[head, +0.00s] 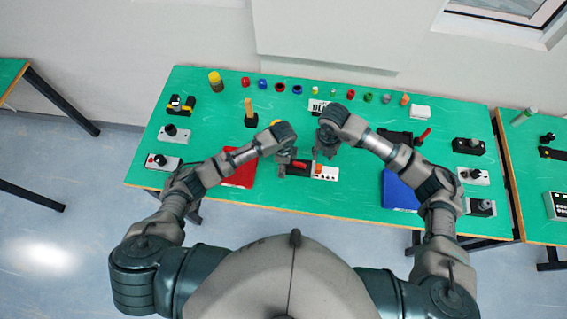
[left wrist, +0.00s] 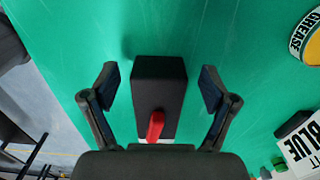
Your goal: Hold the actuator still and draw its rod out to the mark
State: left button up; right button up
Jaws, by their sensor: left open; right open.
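In the left wrist view a black block (left wrist: 160,80), which looks like the actuator's body, lies on the green table with a red lever-like piece (left wrist: 155,126) at its near end. The red piece also shows in the head view (head: 300,165). My left gripper (left wrist: 158,76) is open, with one finger on each side of the block and a gap on both sides; it also shows in the head view (head: 286,163). My right gripper (head: 327,150) is open, pointing down close to the right of the left one. The rod and the mark cannot be made out.
A white block with orange parts (head: 325,173) lies just in front of the grippers. A red panel (head: 239,170) lies left and a blue panel (head: 398,192) right. Several small coloured parts line the back edge. A grease tin (left wrist: 306,40) and a label card (left wrist: 303,150) are nearby.

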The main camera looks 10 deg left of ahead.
pick_arm(q)
jog(key=shift+f, duration=0.5)
jog(key=shift+a, duration=0.1)
grip_shut()
dwell(1.0)
